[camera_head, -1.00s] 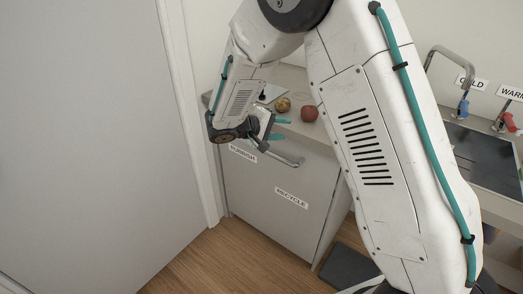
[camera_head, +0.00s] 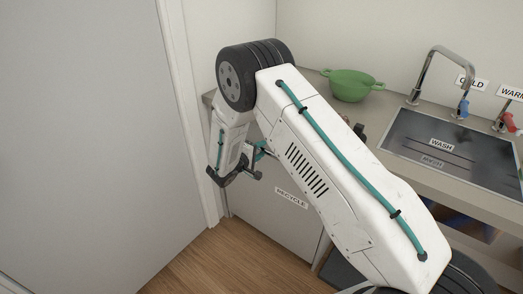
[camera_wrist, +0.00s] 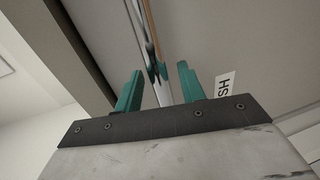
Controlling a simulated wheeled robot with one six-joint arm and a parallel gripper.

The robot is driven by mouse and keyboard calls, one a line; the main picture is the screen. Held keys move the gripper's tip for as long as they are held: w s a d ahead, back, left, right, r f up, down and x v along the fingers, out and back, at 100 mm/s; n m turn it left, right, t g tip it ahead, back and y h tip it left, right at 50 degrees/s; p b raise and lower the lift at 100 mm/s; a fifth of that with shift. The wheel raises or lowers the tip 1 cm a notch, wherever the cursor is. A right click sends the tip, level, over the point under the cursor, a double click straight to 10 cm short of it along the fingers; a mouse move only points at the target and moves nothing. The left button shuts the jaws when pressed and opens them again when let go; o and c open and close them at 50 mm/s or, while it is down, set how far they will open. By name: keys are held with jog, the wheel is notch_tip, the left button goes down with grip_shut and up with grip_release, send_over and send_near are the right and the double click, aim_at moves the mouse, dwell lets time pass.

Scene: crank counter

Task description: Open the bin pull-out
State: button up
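A partly visible label (camera_wrist: 225,86) is right of the fingers.
A door or wall panel (camera_head: 85,140) stands close on the left. A green colander (camera_head: 350,85) sits on the counter (camera_head: 395,100), left of the sink (camera_head: 450,150) and its taps. Wooden floor (camera_head: 215,262) in front of the pull-out is clear.

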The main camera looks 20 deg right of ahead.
jog(key=shift+w+d+f, duration=0.1)
jog(key=shift+w+d, duration=0.2)
jog(key=shift+d, duration=0.15)
jog(key=shift+a, duration=0.1)
grip_shut()
